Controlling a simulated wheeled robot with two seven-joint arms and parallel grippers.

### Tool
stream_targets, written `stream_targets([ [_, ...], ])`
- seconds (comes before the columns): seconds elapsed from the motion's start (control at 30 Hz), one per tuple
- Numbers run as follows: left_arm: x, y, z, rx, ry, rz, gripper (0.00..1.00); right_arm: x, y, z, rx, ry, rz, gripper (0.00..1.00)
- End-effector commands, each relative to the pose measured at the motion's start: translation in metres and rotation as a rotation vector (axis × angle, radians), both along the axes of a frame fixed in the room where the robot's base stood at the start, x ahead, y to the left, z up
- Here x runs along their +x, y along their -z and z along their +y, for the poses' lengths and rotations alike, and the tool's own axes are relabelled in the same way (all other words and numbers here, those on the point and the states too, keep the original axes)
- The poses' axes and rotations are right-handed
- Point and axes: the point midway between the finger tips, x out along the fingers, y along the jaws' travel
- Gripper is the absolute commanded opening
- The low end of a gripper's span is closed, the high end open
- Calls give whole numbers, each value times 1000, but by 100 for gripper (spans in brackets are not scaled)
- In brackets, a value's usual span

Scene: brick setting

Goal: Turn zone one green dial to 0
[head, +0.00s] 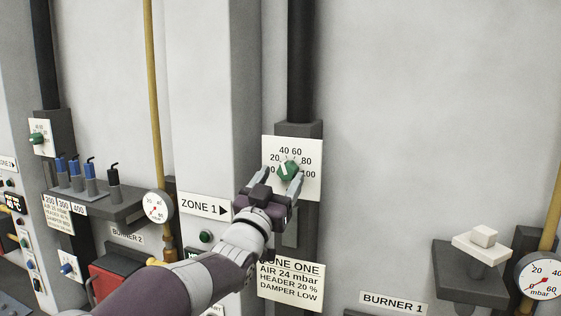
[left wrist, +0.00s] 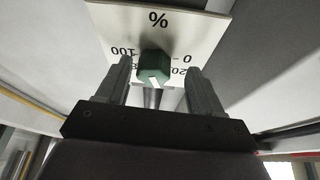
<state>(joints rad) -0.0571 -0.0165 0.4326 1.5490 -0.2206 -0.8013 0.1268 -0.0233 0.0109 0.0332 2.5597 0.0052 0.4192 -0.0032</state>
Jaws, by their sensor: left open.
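The zone one green dial (head: 288,170) sits on a white scale plate (head: 309,186) marked 20, 40, 60, 80 and 100 in the head view. Its white pointer line tilts up and slightly left, roughly toward 40; the exact reading is hard to tell. In the left wrist view the dial (left wrist: 152,66) shows with the plate (left wrist: 190,28) upside down, 0 at right and 100 at left. My left gripper (head: 281,174) is open, one finger on each side of the dial. In the wrist view gaps show between the fingers (left wrist: 158,72) and the dial.
A ZONE ONE sign (head: 291,284) hangs below the plate. Another green dial (head: 37,139) is at far left, near a shelf (head: 95,206) with blue-topped handles. A gauge (head: 157,206) and a red box (head: 113,285) stand left of my arm.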

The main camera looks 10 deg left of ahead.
Motion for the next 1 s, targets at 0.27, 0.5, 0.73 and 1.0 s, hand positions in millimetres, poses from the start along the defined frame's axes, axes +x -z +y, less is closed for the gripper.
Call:
stream_targets([
  [0.27,6,-2,-2,1,1,-1,67,0,-4,0,0,0,1,0],
  [0.5,6,-2,-2,1,0,-1,21,0,-4,0,0,0,1,0],
  [0.73,6,-2,-2,-3,0,-2,11,0,-3,0,0,0,0,0],
  [1.0,5,2,-3,-78,1,9,11,0,17,0,0,0,0,0],
])
